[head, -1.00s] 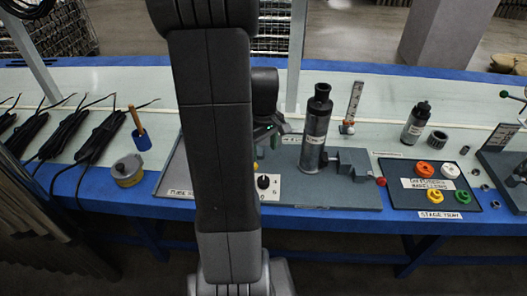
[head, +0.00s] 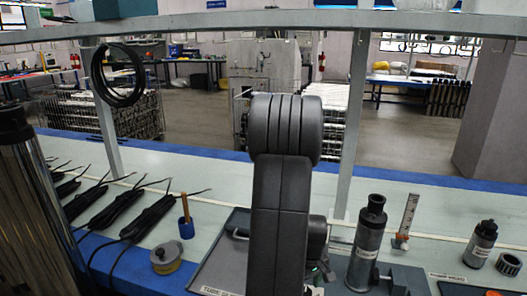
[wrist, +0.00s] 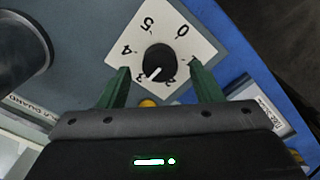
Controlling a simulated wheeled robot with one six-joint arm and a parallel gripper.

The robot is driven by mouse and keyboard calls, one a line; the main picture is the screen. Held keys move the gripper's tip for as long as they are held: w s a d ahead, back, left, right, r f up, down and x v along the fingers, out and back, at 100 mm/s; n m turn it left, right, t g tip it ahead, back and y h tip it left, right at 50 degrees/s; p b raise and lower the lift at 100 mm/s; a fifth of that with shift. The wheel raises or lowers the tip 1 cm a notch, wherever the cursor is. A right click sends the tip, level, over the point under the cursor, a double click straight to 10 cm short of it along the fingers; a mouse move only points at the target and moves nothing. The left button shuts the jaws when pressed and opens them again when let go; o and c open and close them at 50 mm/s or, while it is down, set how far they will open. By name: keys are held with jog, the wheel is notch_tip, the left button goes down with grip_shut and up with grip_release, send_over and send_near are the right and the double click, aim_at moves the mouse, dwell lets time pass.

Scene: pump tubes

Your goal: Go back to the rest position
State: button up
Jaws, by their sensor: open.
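Beyond the fingertips is a black knob (wrist: 159,61) on a white numbered dial plate (wrist: 187,30), fixed to a grey panel. The gap between fingers and knob is hard to judge. In the head view my arm stands in the middle and hides the gripper and most of the dial area.
A dark bottle (head: 481,243) and ring (head: 509,264) stand farther right. Black cable bundles (head: 112,208) and a round tin (head: 166,257) lie left.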

notch_tip(320, 180, down, 2)
jog(key=shift+f, duration=0.15)
dwell(0.4)
